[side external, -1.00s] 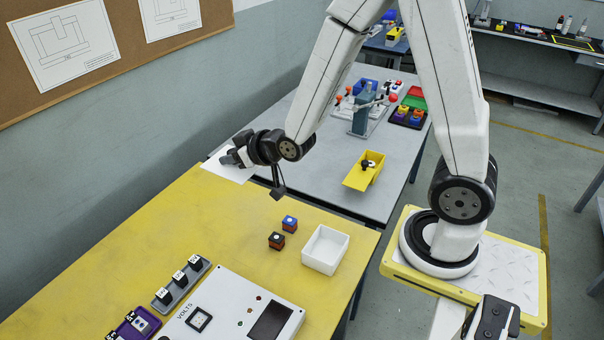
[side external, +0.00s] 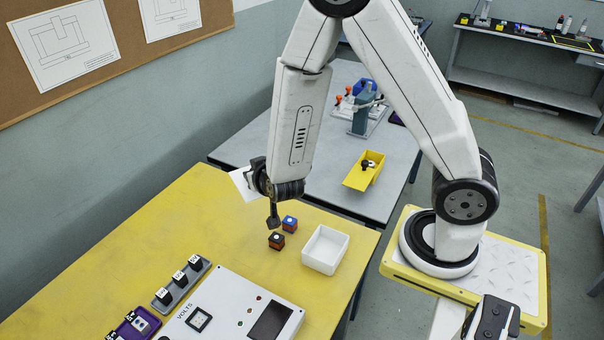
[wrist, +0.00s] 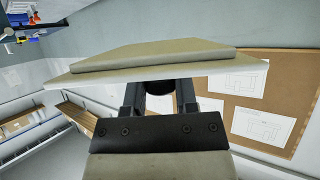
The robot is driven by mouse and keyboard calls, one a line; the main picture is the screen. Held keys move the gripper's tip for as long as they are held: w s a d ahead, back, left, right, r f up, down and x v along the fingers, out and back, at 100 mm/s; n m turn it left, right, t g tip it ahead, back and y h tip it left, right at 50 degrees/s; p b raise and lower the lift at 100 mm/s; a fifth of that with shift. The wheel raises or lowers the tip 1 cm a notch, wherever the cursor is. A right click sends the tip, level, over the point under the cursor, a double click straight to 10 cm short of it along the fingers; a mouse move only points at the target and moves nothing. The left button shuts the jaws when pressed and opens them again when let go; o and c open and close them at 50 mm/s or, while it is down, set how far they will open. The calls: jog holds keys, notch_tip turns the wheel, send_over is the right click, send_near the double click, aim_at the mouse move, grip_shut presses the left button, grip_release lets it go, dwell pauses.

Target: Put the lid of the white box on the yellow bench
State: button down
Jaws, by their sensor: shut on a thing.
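My gripper (wrist: 160,95) is shut on the lid (wrist: 150,62), a pale flat plate with a raised step, which lies across the fingertips in the wrist view. In the side view only a white corner of the lid (side external: 240,183) shows left of my wrist, above the far end of the yellow bench (side external: 130,225). The fingers are mostly hidden there by the wrist. The lid looks tilted; its exact angle is unclear. The white box (side external: 325,250) stands open and empty on the bench, at its right edge, to the right of and nearer than my gripper.
Two small cubes, one blue-topped (side external: 289,223) and one dark-topped (side external: 276,241), stand left of the box, close below my wrist. A volt-meter panel (side external: 235,310) and a grey rack (side external: 181,281) fill the near end. The bench's left middle is clear.

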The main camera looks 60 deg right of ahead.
jog(key=s+d+f+m+g+h, duration=0.2)
jog(key=s+f+m+g+h, duration=0.1)
jog(key=s, duration=0.5)
jog(key=s+d+f+m+g+h, duration=0.2)
jog(key=s+f+m+g, duration=0.2)
jog(key=s+m+g, duration=0.3)
jog(key=shift+s+d+f+m+h, duration=0.25)
jog(key=shift+s+f+m+h, duration=0.15)
jog(key=shift+s+m, duration=0.45)
jog(key=shift+f, duration=2.9)
jog(key=shift+f, duration=0.1)
jog(key=shift+f, duration=1.8)
jog(key=shift+f, duration=0.15)
jog(key=shift+c, duration=2)
grip_release()
